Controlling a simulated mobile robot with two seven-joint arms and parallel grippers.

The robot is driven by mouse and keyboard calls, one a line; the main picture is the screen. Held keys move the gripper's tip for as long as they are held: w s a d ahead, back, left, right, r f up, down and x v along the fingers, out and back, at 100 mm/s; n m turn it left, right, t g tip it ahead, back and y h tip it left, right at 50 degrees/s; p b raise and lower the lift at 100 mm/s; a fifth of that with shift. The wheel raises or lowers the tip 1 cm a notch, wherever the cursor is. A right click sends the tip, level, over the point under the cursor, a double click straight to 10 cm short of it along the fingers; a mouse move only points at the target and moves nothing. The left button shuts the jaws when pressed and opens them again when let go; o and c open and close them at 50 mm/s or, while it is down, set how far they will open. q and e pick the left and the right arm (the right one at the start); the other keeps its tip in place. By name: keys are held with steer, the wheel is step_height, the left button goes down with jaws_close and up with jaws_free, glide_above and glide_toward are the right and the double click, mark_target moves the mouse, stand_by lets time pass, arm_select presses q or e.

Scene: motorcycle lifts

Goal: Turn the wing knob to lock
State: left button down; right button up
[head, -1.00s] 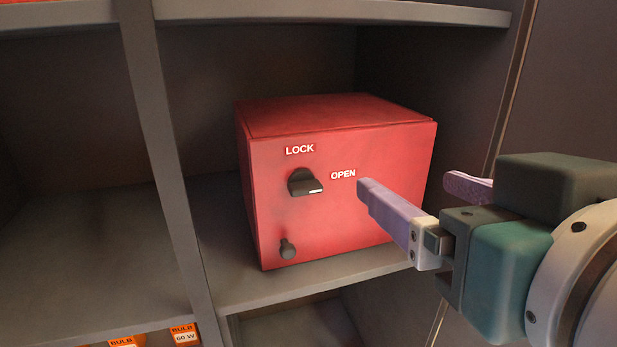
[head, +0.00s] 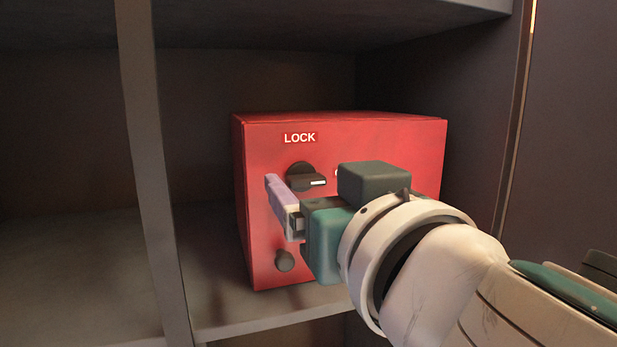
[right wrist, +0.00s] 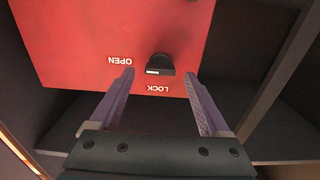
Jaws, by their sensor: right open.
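The black wing knob (head: 307,179) is on the front of a red box (head: 390,145). Its white-marked end points right, toward the OPEN label, and the LOCK label (head: 300,138) is above it. My right gripper (head: 300,186) is open in front of the knob. In the head view one finger shows left of the knob; the other is hidden behind the gripper body. In the right wrist view the knob (right wrist: 160,64) lies between the two fingertips, with a gap on each side. Whether they reach it in depth is unclear. My left gripper is not in view.
The box stands in a grey shelf compartment, with a divider (head: 155,170) to its left and a side wall to its right. A small dark round knob (head: 285,261) is low on the box front. The left compartment (head: 70,260) looks empty.

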steer(key=shift+x, duration=0.8)
steer(key=shift+c, duration=0.2)
jaws_close()
